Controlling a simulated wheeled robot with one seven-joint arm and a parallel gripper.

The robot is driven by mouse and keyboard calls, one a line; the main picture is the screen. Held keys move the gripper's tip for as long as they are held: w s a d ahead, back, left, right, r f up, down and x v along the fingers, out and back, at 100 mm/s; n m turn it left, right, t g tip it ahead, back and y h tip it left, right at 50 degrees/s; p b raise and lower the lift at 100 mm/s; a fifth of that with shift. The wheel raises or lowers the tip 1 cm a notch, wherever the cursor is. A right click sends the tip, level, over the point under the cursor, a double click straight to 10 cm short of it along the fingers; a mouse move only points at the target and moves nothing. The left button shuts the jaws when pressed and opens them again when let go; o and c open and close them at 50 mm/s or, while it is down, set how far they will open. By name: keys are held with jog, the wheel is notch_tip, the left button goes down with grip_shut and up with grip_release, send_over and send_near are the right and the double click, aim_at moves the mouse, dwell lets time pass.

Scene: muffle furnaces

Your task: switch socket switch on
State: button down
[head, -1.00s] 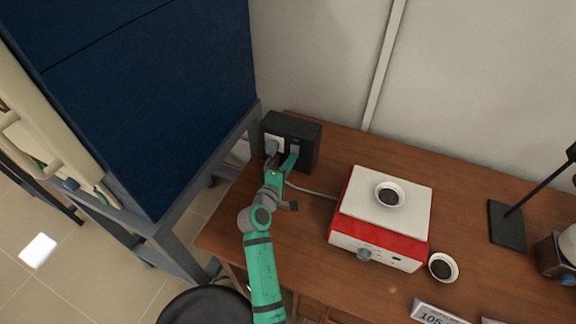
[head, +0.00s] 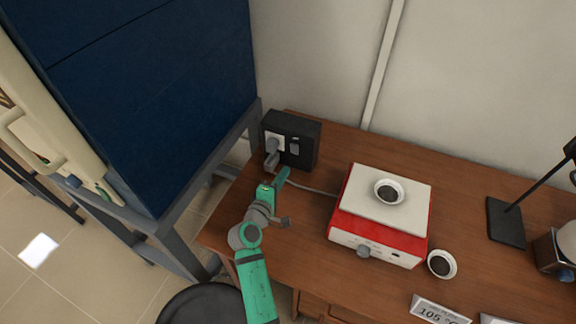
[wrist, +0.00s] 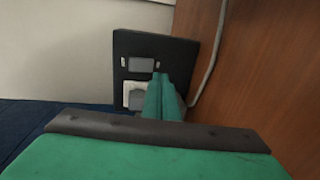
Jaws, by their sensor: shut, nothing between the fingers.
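The black socket box (head: 305,131) stands at the back left of the wooden table against the wall. On its front are a white socket with a grey plug (head: 271,145) in it and, to the right, a small grey rocker switch (head: 294,146). In the wrist view the switch (wrist: 141,65) shows between two small pale marks, above the plug (wrist: 137,98). Which way the switch is tipped I cannot tell. My gripper (head: 282,175) is shut and empty, in front of the box and apart from it. In the wrist view its fingers (wrist: 161,78) cover part of the socket's side.
A cable (head: 315,190) runs from the socket area toward the red and white hot plate (head: 378,247), which bears a small dish (head: 389,192). Another dish (head: 442,265) sits beside it. A blue cabinet (head: 150,90) on a grey frame stands left.

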jog(key=s+a, duration=0.1)
jog(key=s, duration=0.1)
jog(key=s+a, duration=0.1)
jog(key=s, duration=0.1)
jog(key=s+a+f, duration=0.1)
jog(key=s, duration=0.2)
dwell(0.5)
